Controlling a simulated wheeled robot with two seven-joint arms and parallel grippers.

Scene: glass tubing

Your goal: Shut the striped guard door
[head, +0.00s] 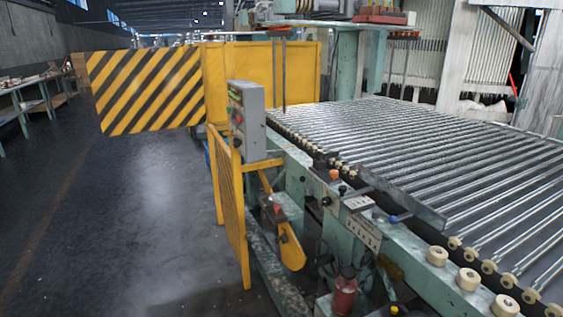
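The striped guard door (147,90) is a flat panel with yellow and black diagonal stripes in the head view, left of centre. It juts out to the left over the floor from the end of a plain yellow guard panel (248,75). It stands open, swung out into the aisle. Its hinge side is near the left end of the yellow guard; no handle or latch can be made out. Neither of my grippers is in view.
A green-legged workbench (30,100) is at far left. The grey floor (130,220) on the left is clear.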

